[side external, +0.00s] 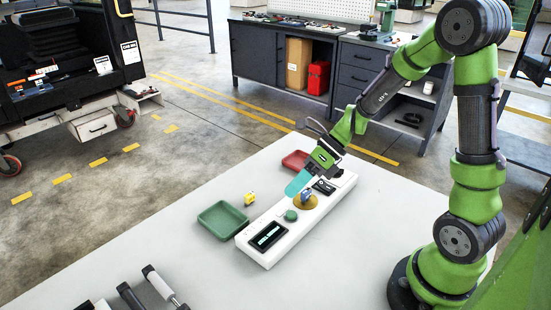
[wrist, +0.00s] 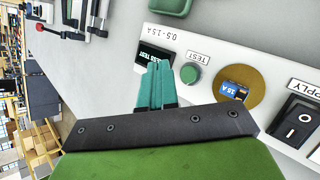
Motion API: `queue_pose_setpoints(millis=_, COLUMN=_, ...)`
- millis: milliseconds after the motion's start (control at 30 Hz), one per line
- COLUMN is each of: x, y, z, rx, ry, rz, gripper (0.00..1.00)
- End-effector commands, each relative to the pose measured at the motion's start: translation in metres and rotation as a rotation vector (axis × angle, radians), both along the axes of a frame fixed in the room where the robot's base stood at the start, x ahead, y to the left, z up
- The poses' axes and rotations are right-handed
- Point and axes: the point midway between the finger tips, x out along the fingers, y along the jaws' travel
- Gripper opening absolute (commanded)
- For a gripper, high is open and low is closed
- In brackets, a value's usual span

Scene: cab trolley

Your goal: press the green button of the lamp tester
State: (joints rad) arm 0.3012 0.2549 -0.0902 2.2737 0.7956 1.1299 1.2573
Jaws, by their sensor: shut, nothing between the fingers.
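The lamp tester is a long white box (side external: 275,254) on the table, with a dark lit screen (side external: 268,235) at its near end. Its round green button (side external: 291,215) stands beside the screen and shows clear in the wrist view (wrist: 190,73), under a "TEST" label. A brass disc (wrist: 256,86) with a blue "15 A" piece (wrist: 235,91) on it lies right of the button. My gripper (side external: 290,192) is shut and empty, its teal fingers held over the tester. In the wrist view the fingertips (wrist: 159,68) appear just left of the button, covering part of the screen; the height gap is unclear.
A black rocker switch (wrist: 299,119) is at the tester's other end. A green tray (side external: 222,234) and a small yellow piece (side external: 250,198) lie left of the tester; a red tray (side external: 294,160) lies behind.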

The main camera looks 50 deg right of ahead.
Motion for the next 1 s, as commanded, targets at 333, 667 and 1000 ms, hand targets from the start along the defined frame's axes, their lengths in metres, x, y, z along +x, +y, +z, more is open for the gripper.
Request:
queue_pose_setpoints(millis=333, x=0.000, y=0.000, z=-0.035, rx=0.001, ry=0.001, rz=-0.001, gripper=0.00)
queue_pose_setpoints(millis=667, x=0.000, y=0.000, z=-0.039, rx=-0.001, ry=-0.001, rz=0.000, gripper=0.00)
queue_pose_setpoints(millis=1000, x=0.000, y=0.000, z=-0.039, rx=-0.001, ry=-0.001, rz=0.000, gripper=0.00)
